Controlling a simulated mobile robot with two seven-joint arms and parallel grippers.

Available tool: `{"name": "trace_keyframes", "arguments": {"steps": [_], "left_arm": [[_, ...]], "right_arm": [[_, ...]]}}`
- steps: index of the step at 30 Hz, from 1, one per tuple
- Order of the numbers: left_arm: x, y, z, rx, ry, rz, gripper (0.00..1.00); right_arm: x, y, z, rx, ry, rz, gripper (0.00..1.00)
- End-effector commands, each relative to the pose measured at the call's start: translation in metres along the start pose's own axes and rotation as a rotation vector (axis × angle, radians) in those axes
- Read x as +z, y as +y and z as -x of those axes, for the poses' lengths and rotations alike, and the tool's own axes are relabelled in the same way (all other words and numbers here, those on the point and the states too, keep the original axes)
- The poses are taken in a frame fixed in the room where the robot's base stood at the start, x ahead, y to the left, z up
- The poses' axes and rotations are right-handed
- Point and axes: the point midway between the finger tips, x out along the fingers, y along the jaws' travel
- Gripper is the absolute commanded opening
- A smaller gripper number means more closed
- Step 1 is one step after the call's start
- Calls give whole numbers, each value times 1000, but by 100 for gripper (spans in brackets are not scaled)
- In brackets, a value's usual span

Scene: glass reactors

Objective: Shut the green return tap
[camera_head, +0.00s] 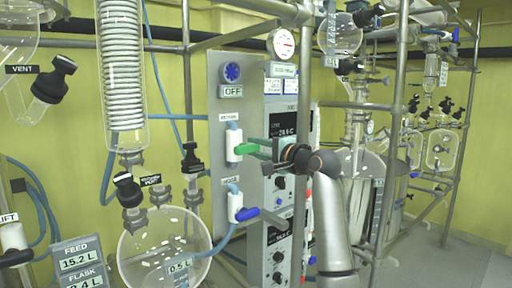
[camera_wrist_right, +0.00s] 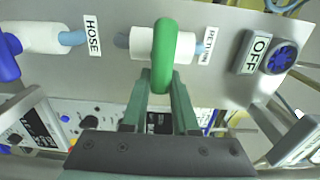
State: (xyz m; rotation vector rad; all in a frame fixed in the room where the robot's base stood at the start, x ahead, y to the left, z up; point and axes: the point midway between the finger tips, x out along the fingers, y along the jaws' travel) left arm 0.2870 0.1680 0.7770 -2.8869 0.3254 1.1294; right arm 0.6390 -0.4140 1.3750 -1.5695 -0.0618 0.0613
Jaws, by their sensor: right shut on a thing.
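The green return tap handle (camera_head: 242,149) is on a white valve body (camera_head: 233,140) on the grey panel. In the right wrist view the green handle (camera_wrist_right: 165,52) lies crosswise over its white body (camera_wrist_right: 190,46), beside a RETURN label (camera_wrist_right: 209,46). My right gripper (camera_head: 262,146) reaches in from the right and is shut on the outer end of the handle. In the right wrist view its fingers (camera_wrist_right: 160,92) sit either side of the handle's lower end. My left gripper is out of view.
A blue-handled tap (camera_head: 245,214) sits below on the same panel. A blue knob (camera_head: 231,72) with an OFF sign is above. A round glass flask (camera_head: 160,250) stands at lower left. Metal poles (camera_head: 396,120) stand close to my right arm.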

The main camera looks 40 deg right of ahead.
Motion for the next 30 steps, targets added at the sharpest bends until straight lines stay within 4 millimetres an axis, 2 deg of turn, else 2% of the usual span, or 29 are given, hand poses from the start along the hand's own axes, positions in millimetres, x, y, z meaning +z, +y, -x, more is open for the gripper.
{"name": "trace_keyframes", "arguments": {"steps": [14, 15, 21, 23, 30], "left_arm": [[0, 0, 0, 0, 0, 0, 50], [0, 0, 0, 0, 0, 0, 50], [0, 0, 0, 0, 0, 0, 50], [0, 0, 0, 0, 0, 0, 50], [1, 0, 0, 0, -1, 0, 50]], "right_arm": [[0, 1, 0, 2, 0, -19, 0], [0, 1, 0, 2, 0, -18, 29], [0, 1, 0, 2, 0, -17, 51], [0, 1, 0, 1, 0, -16, 57], [0, 1, 0, 0, 0, -15, 57]]}}
